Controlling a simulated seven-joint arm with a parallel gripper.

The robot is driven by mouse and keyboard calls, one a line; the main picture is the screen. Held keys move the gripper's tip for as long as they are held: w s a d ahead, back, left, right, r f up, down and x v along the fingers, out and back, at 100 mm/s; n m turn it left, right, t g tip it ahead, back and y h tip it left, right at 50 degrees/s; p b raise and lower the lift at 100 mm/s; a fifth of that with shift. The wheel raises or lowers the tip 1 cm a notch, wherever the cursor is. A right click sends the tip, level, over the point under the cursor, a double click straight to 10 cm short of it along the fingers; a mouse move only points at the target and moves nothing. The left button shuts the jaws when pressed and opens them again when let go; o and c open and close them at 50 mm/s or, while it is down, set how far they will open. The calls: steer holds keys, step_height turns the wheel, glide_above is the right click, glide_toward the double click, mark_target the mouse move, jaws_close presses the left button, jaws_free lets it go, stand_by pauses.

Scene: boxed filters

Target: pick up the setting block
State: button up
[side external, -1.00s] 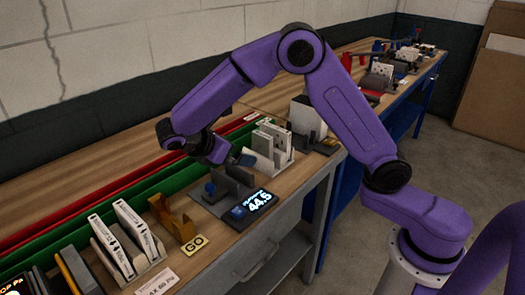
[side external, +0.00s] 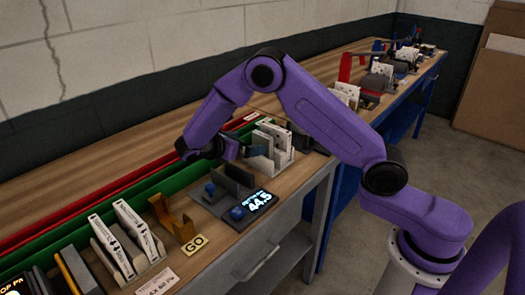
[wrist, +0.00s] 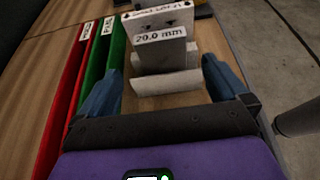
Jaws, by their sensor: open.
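A grey block with a white label reading "20.0 mm" (wrist: 160,58), which looks like the setting block, stands upright in the wrist view, between and beyond my fingertips. A pale low ledge (wrist: 166,84) lies in front of its base. In the side view the pale rack (side external: 284,158) of upright plates and blocks is beside my gripper (side external: 243,151); I cannot tell there which piece is the labelled block. My gripper also shows in the wrist view (wrist: 162,72), its two blue fingers spread wide with nothing held.
Green (side external: 95,205) and red (side external: 60,208) long bins run along the back. A gauge with a display reading 44.5 (side external: 255,203), a brown bracket by a GO sign (side external: 194,245) and white boxed filters (side external: 135,228) stand nearer. The bench's front edge is close to the rack.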

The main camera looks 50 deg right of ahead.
mark_target(260, 142)
steer(key=shift+x, duration=4.1)
steer(key=shift+s, duration=0.15)
steer(key=c, duration=1.3)
steer(key=shift+r, duration=0.1)
